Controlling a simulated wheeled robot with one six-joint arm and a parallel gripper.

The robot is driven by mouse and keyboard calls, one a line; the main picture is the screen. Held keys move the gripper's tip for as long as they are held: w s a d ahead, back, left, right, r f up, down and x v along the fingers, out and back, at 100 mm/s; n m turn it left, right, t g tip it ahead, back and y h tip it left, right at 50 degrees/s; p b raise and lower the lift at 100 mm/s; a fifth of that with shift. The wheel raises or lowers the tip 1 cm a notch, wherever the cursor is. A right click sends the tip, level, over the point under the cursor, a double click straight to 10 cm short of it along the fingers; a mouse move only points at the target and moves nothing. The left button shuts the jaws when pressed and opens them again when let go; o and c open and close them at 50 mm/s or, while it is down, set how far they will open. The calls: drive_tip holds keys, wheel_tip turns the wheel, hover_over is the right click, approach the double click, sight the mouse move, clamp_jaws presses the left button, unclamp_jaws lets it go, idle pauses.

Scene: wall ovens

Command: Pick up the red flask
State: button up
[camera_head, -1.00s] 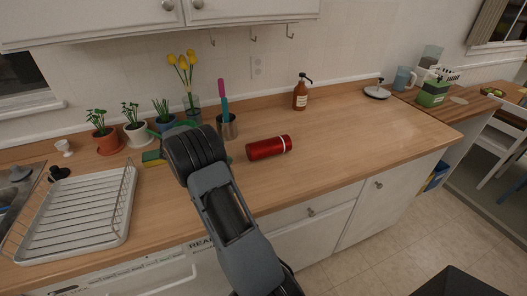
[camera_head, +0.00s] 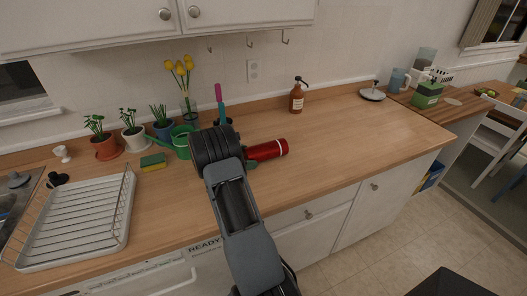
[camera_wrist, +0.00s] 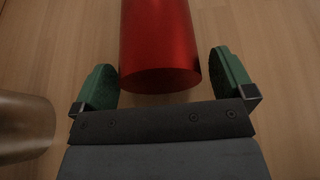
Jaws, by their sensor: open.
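The red flask (camera_head: 268,149) lies on its side on the wooden counter, with a pale band near its right end. In the wrist view one end of the flask (camera_wrist: 160,50) points toward my gripper (camera_wrist: 167,88). The two green fingers are open, one on each side of that end, with a gap showing on both sides. In the head view my arm covers the flask's left end, and only a bit of a green fingertip (camera_head: 250,164) shows beside it.
A metal cup (camera_wrist: 22,127) stands close to the left finger in the wrist view. A green watering can (camera_head: 182,139), a sponge (camera_head: 153,162) and potted plants are to the left. A brown bottle (camera_head: 297,98) stands behind.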

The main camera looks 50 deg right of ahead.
drive_tip(key=shift+x, duration=0.95)
drive_tip(key=shift+c, duration=0.5)
drive_tip(key=c, duration=1)
drive_tip(key=shift+c, duration=0.2)
drive_tip(key=shift+r, duration=0.1)
